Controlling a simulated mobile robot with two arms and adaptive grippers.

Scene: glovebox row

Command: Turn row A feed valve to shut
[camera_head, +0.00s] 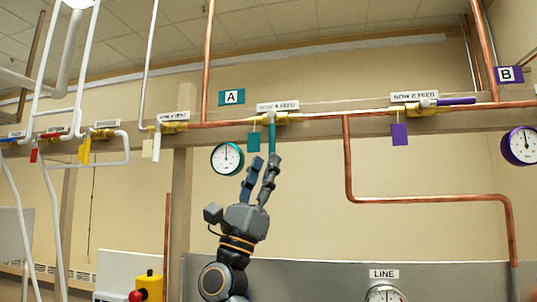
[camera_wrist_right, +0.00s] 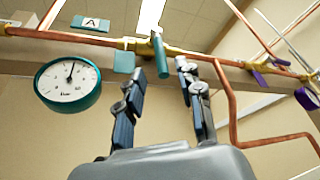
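The row A feed valve (camera_head: 282,118) is a brass body on the copper pipe, under a feed label and near the teal "A" sign (camera_head: 231,97). My right gripper (camera_head: 265,162) is just below the handle, fingers up. My left gripper is not in view.
A teal tag (camera_head: 254,142) hangs left of the handle, with a teal gauge (camera_head: 227,158) further left. The row B valve (camera_head: 414,109) has a purple handle (camera_head: 456,101) along the pipe. A copper pipe (camera_head: 348,160) drops to the right of my gripper.

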